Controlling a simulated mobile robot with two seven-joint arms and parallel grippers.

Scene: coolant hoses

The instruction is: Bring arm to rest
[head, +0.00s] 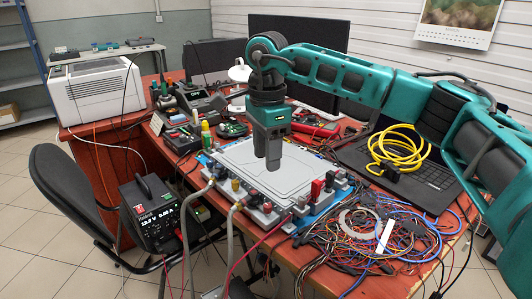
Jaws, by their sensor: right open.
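My right arm, teal with dark joints, reaches in from the right side of the head view. Its grey gripper (273,164) points down above the light grey flat-topped unit (250,172) on the table. The gripper is open, and I see nothing held in it. The fingers overlap the far part of the unit in the picture; I cannot tell the exact height between them. Two pale hoses (228,240) run from fittings at the unit's front edge down past the table. My left gripper is not in view.
The red-brown table (104,160) is crowded. A tangle of wires (352,245) lies right of the unit, and a laptop (428,184) with a yellow cable coil (396,150) lies behind it. A power supply (150,214) and a chair (72,198) stand at left.

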